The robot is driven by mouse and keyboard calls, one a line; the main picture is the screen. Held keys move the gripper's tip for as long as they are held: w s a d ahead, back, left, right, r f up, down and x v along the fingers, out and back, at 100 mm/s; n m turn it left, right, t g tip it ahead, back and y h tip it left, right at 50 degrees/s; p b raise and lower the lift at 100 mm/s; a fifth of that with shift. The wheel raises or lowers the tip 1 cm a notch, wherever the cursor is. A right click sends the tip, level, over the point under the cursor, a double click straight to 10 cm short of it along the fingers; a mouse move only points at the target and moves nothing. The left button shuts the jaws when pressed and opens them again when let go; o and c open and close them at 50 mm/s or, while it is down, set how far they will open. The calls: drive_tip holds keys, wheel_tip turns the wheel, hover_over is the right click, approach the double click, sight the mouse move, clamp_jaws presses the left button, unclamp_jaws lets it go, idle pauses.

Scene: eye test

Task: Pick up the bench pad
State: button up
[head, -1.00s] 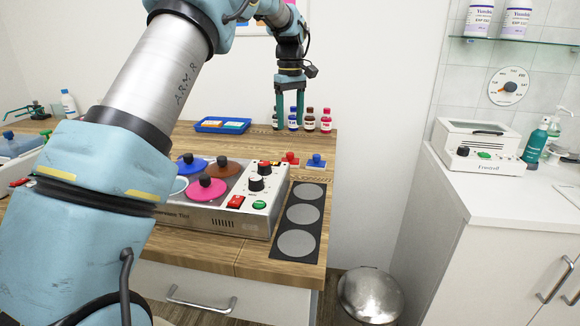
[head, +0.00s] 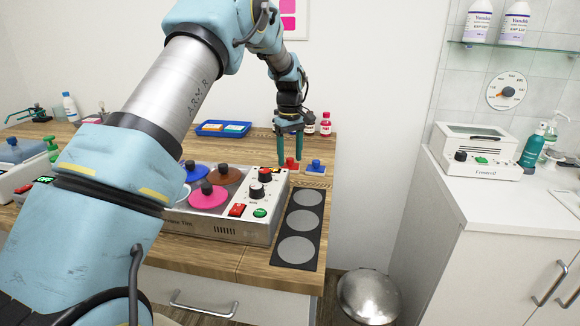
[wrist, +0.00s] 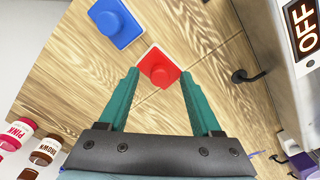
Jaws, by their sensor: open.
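A black pad with three grey discs (head: 310,210) lies flat along the right edge of the wooden bench; it looks like the bench pad. In the wrist view the red piece (wrist: 158,67) shows between and just beyond the tips of my green fingers (wrist: 159,74). I cannot tell whether the fingers touch it. The black pad does not show in the wrist view.
A blue knobbed piece (head: 315,166) sits right of the red one. A control box with knobs (head: 262,205) stands left of the black pad. Small bottles (head: 325,124) stand at the back. A steel bin (head: 369,297) is on the floor beside the bench.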

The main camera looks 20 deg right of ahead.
sight(290, 158)
drive_tip(key=shift+c, duration=0.3)
clamp_jaws()
idle(0.4)
wheel_tip(290, 158, up, 10)
drive_tip(key=b, duration=0.2)
drive_tip(key=c, duration=0.6)
unclamp_jaws()
clamp_jaws()
